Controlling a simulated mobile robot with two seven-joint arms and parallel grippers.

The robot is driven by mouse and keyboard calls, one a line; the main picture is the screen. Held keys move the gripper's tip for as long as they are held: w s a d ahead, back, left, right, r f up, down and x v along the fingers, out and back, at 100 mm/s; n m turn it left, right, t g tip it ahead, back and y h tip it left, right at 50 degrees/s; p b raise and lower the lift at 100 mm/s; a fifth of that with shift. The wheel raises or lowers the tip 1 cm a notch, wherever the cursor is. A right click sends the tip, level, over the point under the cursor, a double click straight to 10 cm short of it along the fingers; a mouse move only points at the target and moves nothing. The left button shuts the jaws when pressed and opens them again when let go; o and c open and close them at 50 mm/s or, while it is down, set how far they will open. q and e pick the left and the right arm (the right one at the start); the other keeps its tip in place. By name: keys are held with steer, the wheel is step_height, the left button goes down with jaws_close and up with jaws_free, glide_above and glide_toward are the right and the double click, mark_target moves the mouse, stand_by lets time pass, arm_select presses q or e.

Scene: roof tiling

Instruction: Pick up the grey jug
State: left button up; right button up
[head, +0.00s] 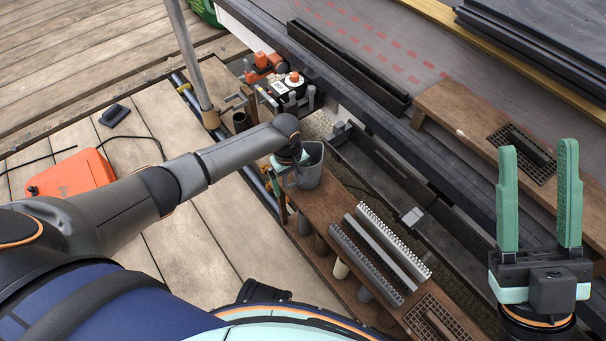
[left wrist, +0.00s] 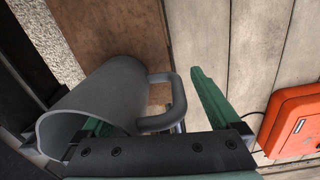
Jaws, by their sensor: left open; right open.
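The grey jug (head: 309,168) stands at the far end of the brown plank in the head view, partly behind my left gripper (head: 288,160). In the left wrist view the jug (left wrist: 112,88) shows its open mouth toward the lower left and its handle (left wrist: 168,105) to the right. My left gripper is open. One green finger shows inside the jug's mouth, its tip hidden; the other is outside, beyond the handle. Wall and handle lie between them, not clamped. My right gripper (head: 538,145) is open and empty at the right, fingers pointing up, away from the jug.
Ridged metal strips (head: 380,252) and a brown grid-faced float (head: 437,320) lie along the plank (head: 335,205). Several cups hang at its side. An orange-and-white tool (head: 290,88) stands beyond the jug. An orange case (head: 70,175) lies on the wooden deck at left.

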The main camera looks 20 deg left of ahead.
arm_select(q)
steer(key=shift+c, duration=0.3)
jaws_close()
stand_by(0.6)
